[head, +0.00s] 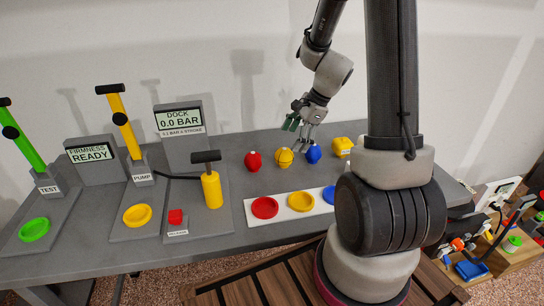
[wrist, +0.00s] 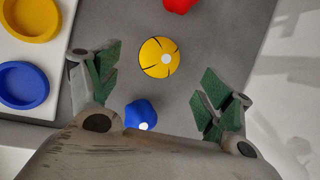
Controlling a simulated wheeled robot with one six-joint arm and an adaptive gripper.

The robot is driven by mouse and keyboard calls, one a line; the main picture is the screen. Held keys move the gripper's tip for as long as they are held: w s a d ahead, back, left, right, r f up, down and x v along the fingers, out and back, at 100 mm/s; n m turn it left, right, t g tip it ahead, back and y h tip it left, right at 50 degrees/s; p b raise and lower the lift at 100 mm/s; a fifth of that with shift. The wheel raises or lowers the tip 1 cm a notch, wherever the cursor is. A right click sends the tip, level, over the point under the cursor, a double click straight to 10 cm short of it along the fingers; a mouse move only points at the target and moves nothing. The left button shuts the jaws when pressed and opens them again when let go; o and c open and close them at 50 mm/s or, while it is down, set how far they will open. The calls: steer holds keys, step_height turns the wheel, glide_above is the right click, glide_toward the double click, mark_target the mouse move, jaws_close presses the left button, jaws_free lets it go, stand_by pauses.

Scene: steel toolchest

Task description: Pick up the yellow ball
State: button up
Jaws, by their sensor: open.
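The yellow ball (head: 285,157) sits on the grey table between a red ball (head: 253,161) and a blue ball (head: 313,154). My gripper (head: 299,124) is above the table, over the yellow and blue balls. In the wrist view the yellow ball (wrist: 160,57) shows dark seam lines and a pale spot; it lies just beyond the fingertips. My gripper (wrist: 157,92) is open and empty, its green-padded fingers apart. The blue ball (wrist: 141,115) shows between the fingers, close to the palm, partly hidden by it. The red ball (wrist: 180,4) is cut off at the top edge.
A white tray (head: 283,213) with red, yellow and blue round dishes lies in front of the balls. The pump cylinder (head: 211,190) and dock display (head: 180,118) stand to the left. A wall is behind.

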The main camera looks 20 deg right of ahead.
mark_target(283, 156)
steer(key=shift+m, duration=0.4)
steer(key=x, duration=0.9)
steer(key=shift+w, duration=0.1)
steer(key=c, duration=1.2)
